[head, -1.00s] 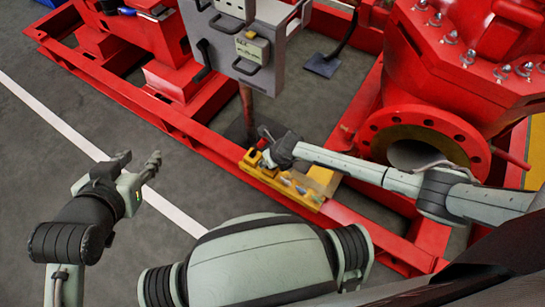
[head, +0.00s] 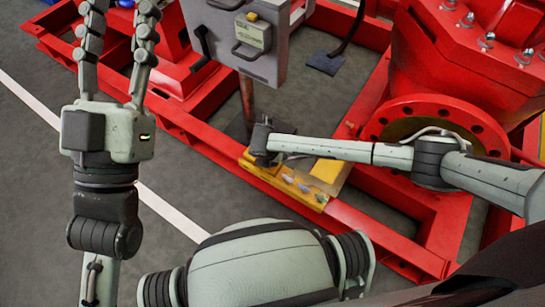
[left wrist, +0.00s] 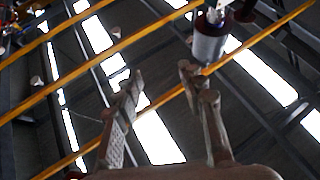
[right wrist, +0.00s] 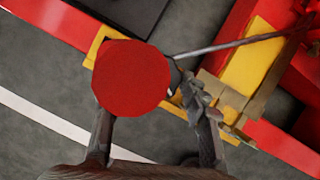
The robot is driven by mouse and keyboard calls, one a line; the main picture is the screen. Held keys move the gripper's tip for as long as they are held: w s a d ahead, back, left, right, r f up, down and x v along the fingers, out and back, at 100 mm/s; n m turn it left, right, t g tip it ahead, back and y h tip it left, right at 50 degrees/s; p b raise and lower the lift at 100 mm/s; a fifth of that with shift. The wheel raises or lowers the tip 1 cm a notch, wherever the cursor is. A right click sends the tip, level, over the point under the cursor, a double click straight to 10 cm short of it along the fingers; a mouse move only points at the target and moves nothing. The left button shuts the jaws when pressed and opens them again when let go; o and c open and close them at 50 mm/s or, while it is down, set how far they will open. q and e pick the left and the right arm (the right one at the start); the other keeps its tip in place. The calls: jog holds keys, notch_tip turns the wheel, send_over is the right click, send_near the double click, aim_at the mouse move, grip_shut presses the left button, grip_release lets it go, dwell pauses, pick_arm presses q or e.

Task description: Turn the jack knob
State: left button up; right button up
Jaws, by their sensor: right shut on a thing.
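The round red jack knob (right wrist: 131,76) fills the middle of the right wrist view, between the fingers of my right gripper (right wrist: 155,112). The gripper is shut on it. In the head view, my right gripper (head: 262,145) is over the left end of the yellow jack (head: 300,190), which lies along the red base frame. The knob is hidden there by the gripper and wrist. My left gripper (head: 121,12) is raised at the upper left of the head view, fingers apart and empty. In the left wrist view, its fingers (left wrist: 163,78) point toward the roof.
The red base frame (head: 205,150) runs diagonally across the head view. A grey control box (head: 270,45) stands on a post behind the jack. A red flanged pipe (head: 440,112) is to the right. Open grey floor (head: 40,170) with a white line lies at left.

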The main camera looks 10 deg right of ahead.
jog(key=shift+m, duration=0.3)
dwell(0.4)
jog(key=o, duration=1.2)
jog(key=shift+r, duration=0.1)
jog(key=v, duration=1.1)
jog(key=shift+s+a+r, duration=0.15)
jog(key=shift+a+r, duration=0.05)
jog(key=shift+r, duration=0.15)
jog(key=shift+s, duration=0.1)
